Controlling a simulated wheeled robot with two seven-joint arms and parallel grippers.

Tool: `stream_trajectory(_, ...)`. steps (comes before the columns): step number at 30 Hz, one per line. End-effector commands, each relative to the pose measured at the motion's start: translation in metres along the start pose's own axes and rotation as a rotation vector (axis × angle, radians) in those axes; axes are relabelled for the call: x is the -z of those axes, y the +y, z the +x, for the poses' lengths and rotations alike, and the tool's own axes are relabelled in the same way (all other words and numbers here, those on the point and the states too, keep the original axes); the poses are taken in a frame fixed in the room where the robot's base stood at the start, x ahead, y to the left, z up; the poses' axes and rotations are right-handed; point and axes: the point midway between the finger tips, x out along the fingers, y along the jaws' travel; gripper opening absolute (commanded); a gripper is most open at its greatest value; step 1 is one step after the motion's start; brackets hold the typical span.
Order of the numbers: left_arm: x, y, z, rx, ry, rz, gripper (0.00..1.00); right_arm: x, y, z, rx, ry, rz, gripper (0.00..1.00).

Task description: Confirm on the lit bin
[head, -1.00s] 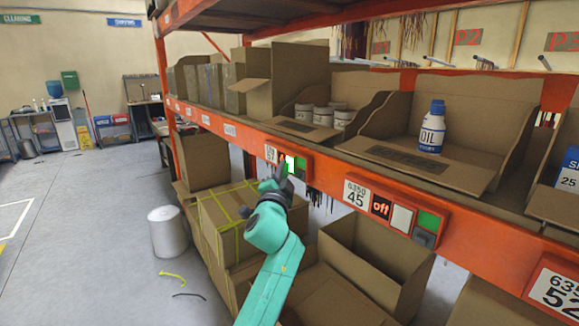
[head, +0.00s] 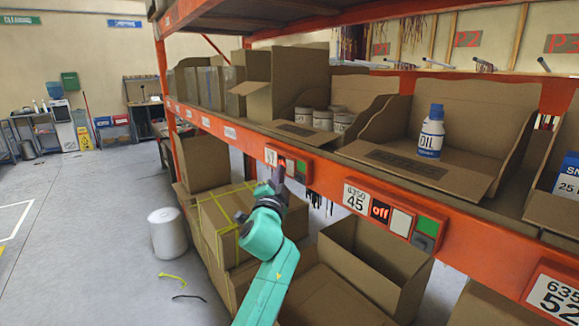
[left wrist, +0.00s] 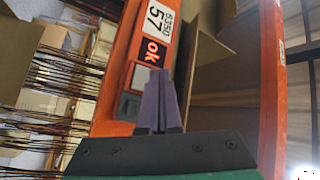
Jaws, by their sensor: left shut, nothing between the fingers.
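The panel of bin 57 sits on the orange shelf beam. In the left wrist view its label (left wrist: 158,22) reads 6350 57 and its display (left wrist: 151,52) reads "ok". A pale button (left wrist: 140,77) and a darker grey part (left wrist: 129,106) sit beside the display. In the head view the display (head: 282,161) looks red and my gripper covers part of the panel. My left gripper (head: 281,176) is shut and empty, its tips at the panel; it also shows in the left wrist view (left wrist: 158,76), its tips beside the pale button. I cannot tell if they touch it. My right gripper is not in view.
The neighbouring panel has label 45 (head: 356,196), a display (head: 380,211) reading "off", and a green square (head: 428,225). Above stand cartons with several white jars (head: 322,119) and an oil bottle (head: 431,133). An open carton (head: 375,260) lies below, right of my arm.

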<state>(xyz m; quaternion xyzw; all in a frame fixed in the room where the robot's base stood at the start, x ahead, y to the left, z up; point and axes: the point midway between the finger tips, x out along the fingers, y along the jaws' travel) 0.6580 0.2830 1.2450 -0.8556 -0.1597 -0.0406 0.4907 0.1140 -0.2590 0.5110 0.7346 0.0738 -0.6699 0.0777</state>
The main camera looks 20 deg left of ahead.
Motion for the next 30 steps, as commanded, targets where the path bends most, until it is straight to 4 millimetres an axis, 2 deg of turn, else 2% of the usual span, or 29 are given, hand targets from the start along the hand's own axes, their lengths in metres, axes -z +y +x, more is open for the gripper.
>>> stream_trajectory(8, -0.001, -0.001, -0.001, 0.0, 0.0, 0.0, 0.0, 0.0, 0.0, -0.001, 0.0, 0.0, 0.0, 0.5)
stream_trajectory(21, -0.021, -0.023, -0.029, 0.0, -0.001, 0.002, 0.0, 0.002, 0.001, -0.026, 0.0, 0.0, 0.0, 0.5)
stream_trajectory(30, -0.026, -0.025, -0.035, 0.0, 0.0, -0.001, 0.0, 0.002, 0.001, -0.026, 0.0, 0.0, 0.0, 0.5)
